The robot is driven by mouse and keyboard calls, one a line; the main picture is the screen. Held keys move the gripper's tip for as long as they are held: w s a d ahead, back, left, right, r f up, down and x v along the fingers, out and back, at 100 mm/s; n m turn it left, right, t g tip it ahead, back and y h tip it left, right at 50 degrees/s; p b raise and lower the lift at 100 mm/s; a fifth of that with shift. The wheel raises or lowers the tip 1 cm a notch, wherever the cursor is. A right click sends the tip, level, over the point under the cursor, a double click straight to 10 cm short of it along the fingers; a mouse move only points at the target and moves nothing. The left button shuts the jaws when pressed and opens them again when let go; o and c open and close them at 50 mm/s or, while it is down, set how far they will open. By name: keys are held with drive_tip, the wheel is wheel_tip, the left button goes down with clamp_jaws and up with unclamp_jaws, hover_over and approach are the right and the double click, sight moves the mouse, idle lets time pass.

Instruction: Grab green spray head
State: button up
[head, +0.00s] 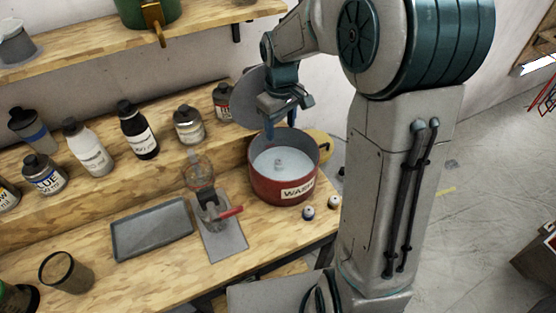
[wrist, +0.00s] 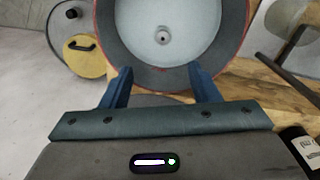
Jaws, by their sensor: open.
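My gripper (head: 280,124) is open and empty above the red pot labelled WASH (head: 268,184). In the wrist view, my gripper (wrist: 160,86) has its two blue fingers apart at the pot's near rim (wrist: 103,40). The pot holds pale liquid. A small greyish round piece with a dark centre (wrist: 163,37) shows in the middle of it; I cannot tell whether it is the green spray head. Two small caps or spray heads, one bluish (head: 308,213) and one pale (head: 334,202), stand on the bench right of the pot. No clearly green spray head can be made out.
A grey tray (head: 151,229) and a grey plate (head: 228,243) bearing a red-handled device (head: 208,203) lie left of the pot. Several bottles, including a black one (head: 137,128), stand on the raised ledge. A yellow-lidded container (head: 323,146) is behind the pot.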

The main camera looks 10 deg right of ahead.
drive_tip(key=b, duration=0.7)
hover_over(280, 161)
drive_tip(key=f, duration=0.8)
drive_tip(key=shift+w+f, duration=0.35)
drive_tip(key=shift+f, duration=0.05)
drive_tip(key=f+b, duration=0.2)
drive_tip(key=f, duration=0.1)
drive_tip(key=f+b, duration=0.1)
drive_tip(key=f, duration=0.1)
drive_tip(key=shift+s, duration=0.25)
drive_tip(key=c, duration=1.1)
